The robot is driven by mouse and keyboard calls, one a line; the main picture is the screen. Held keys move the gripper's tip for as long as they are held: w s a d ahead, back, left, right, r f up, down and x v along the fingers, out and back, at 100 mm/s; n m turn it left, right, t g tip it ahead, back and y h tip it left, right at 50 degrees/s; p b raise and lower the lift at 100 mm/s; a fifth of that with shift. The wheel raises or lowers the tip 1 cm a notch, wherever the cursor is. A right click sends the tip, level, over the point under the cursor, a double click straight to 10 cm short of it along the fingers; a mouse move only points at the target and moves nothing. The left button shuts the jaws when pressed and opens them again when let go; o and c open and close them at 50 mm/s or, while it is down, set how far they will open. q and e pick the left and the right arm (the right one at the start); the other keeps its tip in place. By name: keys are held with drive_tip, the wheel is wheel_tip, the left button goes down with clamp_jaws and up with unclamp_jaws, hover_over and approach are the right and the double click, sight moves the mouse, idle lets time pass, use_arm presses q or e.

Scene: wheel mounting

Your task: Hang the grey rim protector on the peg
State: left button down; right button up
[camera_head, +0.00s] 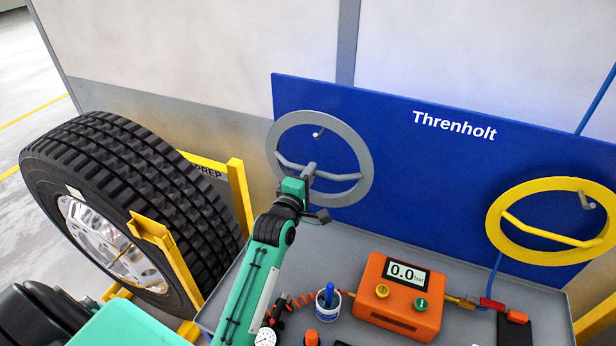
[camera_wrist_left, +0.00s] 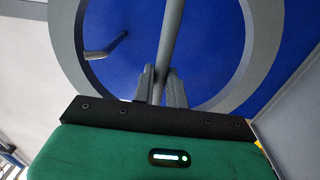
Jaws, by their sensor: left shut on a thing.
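The grey rim protector (camera_head: 362,152) is a flat ring with a crossbar, upright in front of the blue board (camera_head: 410,180). My left gripper (camera_head: 309,172) is shut on the crossbar; the wrist view shows its two fingers (camera_wrist_left: 160,86) on either side of the grey bar (camera_wrist_left: 168,45). The grey peg (camera_head: 319,132) shows through the ring's opening, below its upper rim. It also shows in the wrist view (camera_wrist_left: 106,49), left of the bar. I cannot tell whether the rim touches the peg. My right gripper is out of view.
A yellow ring (camera_head: 497,222) is at another peg (camera_head: 586,200) on the right. An orange gauge box (camera_head: 400,305) and a white pot (camera_head: 328,304) stand on the grey bench (camera_head: 345,250). A big tyre (camera_head: 125,175) in a yellow frame (camera_head: 240,195) stands at left.

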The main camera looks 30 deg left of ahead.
use_arm(q)
drive_tip(key=w, duration=0.4)
drive_tip(key=shift+w+a, duration=0.15)
drive_tip(key=shift+w, duration=0.25)
idle(0.9)
drive_tip(key=c, duration=1.3)
unclamp_jaws()
drive_tip(key=shift+c, duration=0.2)
drive_tip(key=s+b, duration=0.5)
drive_tip(key=s, duration=0.9)
drive_tip(key=shift+d+f, duration=0.3)
drive_tip(key=shift+d, duration=0.1)
